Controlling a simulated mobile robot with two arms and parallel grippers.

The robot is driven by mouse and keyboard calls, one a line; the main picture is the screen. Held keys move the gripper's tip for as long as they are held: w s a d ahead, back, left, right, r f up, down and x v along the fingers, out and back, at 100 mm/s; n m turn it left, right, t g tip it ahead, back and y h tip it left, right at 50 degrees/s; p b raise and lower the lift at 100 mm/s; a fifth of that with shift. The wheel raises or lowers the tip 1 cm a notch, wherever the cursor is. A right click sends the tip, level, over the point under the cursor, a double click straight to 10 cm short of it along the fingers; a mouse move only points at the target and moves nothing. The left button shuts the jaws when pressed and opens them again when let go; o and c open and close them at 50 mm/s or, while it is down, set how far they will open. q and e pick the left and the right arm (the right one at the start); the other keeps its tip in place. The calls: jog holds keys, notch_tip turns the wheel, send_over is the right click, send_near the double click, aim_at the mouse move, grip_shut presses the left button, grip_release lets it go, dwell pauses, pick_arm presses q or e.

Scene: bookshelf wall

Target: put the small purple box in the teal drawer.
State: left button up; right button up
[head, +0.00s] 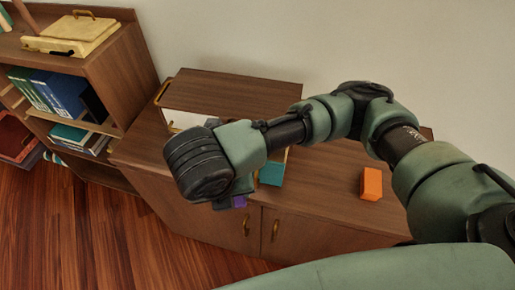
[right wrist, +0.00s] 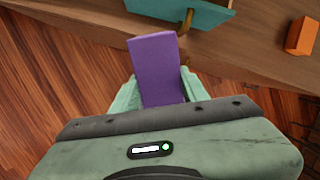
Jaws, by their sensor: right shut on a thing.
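The small purple box (right wrist: 155,62) is held between the two green fingers of my right gripper (right wrist: 160,88) in the right wrist view. In the head view only a bit of the purple box (head: 239,201) shows below my right gripper (head: 234,188), in front of the cabinet's front edge. The teal drawer (head: 271,173) is just right of the gripper in the head view, partly hidden by my arm. In the right wrist view the teal drawer (right wrist: 208,14) is beyond the box, with a brass handle on its front. How far it is open is unclear. My left gripper is not in view.
An orange box (head: 371,184) stands on the right of the wooden cabinet top (head: 320,190), with bare wood around it. A raised wooden unit (head: 235,92) stands behind my arm. A bookshelf (head: 125,75) with books is at the left.

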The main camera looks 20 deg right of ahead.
jog(key=w+d, duration=0.9)
jog(key=w, duration=0.4)
jog(key=p+x, duration=0.1)
jog(key=x, duration=0.6)
jog(key=shift+w, duration=0.15)
jog(key=shift+w+d+f, duration=0.1)
jog(key=shift+w+f, duration=0.05)
jog(key=shift+f, duration=0.55)
jog(key=shift+x, duration=1.25)
jog(key=shift+w+d+r+g+y+p, duration=0.3)
jog(key=shift+r+g+y+p, duration=0.15)
jog(key=shift+p, duration=0.45)
jog(key=shift+w+d+f+g+y+p, duration=0.15)
jog(key=shift+g+y+p, duration=0.1)
jog(key=shift+g, duration=0.2)
jog(key=shift+w+a+f+g+y+p, duration=0.1)
jog(key=shift+g+y+p, duration=0.1)
jog(key=shift+g, duration=0.2)
jog(key=shift+f, duration=0.9)
